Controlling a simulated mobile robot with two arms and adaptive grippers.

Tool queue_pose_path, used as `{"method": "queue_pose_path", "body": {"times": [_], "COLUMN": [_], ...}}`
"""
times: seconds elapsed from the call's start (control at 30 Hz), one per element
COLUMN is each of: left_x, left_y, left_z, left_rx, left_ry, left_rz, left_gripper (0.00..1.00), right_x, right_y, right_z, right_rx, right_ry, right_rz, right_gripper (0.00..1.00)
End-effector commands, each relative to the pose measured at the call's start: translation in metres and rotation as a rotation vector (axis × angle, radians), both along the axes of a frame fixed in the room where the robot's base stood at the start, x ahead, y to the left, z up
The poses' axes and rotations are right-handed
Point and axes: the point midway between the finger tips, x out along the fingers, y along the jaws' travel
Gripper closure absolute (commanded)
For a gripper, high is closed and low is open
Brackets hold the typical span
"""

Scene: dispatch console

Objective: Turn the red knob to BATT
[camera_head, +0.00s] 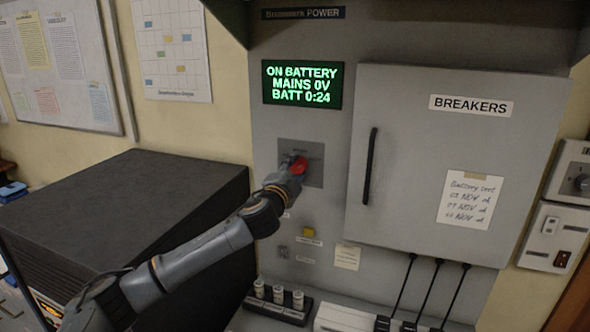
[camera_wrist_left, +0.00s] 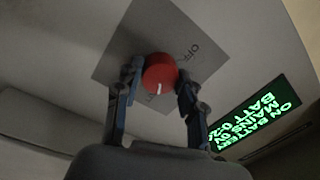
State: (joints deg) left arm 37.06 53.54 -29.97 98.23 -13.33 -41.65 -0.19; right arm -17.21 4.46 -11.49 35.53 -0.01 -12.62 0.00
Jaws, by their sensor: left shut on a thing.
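The red knob (camera_head: 300,165) sits on a grey square plate (camera_head: 316,152) on the power panel. In the left wrist view the red knob (camera_wrist_left: 160,73) is between the two fingers of my left gripper (camera_wrist_left: 158,88), which is shut on it. A white mark on the knob points down in that view, toward the gripper's palm. The word OFF shows on the plate beside the knob; I cannot make out a BATT label. In the head view my left gripper (camera_head: 292,168) covers part of the knob and plate. The green display (camera_head: 302,84) reads ON BATTERY, MAINS 0V, BATT 0:24. My right gripper is not in view.
A closed breaker cabinet (camera_head: 400,110) with a black handle (camera_head: 370,166) stands right of the knob. A yellow button (camera_head: 308,232) is below it. A row of fuses (camera_head: 278,295) sits at the bottom. A large dark box (camera_head: 140,205) stands at the left.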

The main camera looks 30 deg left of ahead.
Motion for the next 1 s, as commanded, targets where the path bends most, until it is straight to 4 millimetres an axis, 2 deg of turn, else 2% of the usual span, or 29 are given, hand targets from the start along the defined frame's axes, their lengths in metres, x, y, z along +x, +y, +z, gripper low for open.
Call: {"method": "queue_pose_path", "body": {"times": [0.6, 0.63, 0.73, 1.0], "left_x": [0.0000, 0.0000, 0.0000, -0.0001], "left_y": [-0.0001, -0.0001, 0.0000, 0.0000], "left_z": [-0.0018, -0.0017, -0.0015, -0.0006], "left_rx": [0.043, 0.043, 0.042, 0.042], "left_ry": [0.013, 0.013, 0.013, 0.011], "left_rz": [0.000, 0.000, -0.001, 0.000], "left_gripper": [0.92, 0.57, 0.38, 0.38], "right_x": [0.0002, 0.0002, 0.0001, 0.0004], "right_y": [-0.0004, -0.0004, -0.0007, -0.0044], "right_z": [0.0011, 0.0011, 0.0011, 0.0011], "right_rx": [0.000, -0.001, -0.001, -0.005], "right_ry": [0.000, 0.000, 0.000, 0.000], "right_rz": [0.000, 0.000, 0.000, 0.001], "right_gripper": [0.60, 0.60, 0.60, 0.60]}}
